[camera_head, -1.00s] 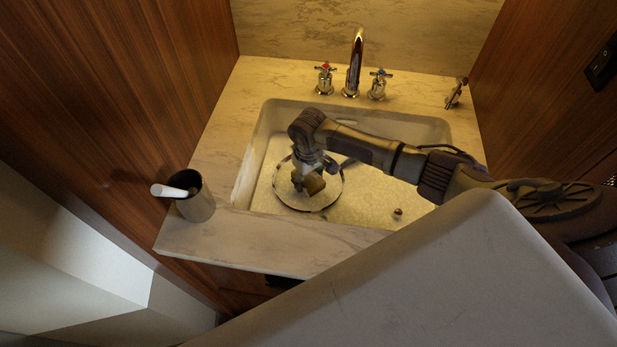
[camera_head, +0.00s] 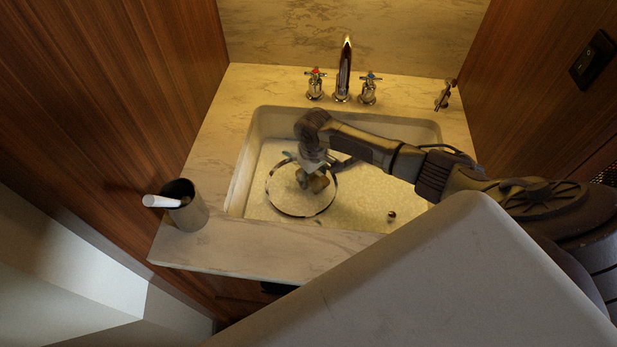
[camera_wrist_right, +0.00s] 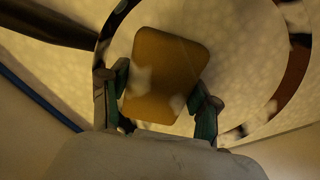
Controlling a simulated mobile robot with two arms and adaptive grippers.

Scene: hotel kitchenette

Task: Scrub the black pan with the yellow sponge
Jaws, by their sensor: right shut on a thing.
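The black pan (camera_head: 290,203) lies in the sink, its dark rim showing as a ring. Its inside looks pale, and I cannot tell whether that is suds or water. My right gripper (camera_head: 313,176) reaches down over the pan and is shut on the yellow sponge (camera_head: 319,184). In the right wrist view the sponge (camera_wrist_right: 165,75) sits between the two fingers (camera_wrist_right: 158,100), inside the curved pan rim (camera_wrist_right: 295,70). I cannot tell whether the sponge touches the pan. My left gripper is not in view.
The sink (camera_head: 235,190) has walls around the pan and free floor at its right. The drain (camera_head: 391,216) is at the front right. A tap (camera_head: 343,70) with two handles stands behind. A grey cup (camera_head: 187,207) holding a white-handled item stands on the left counter.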

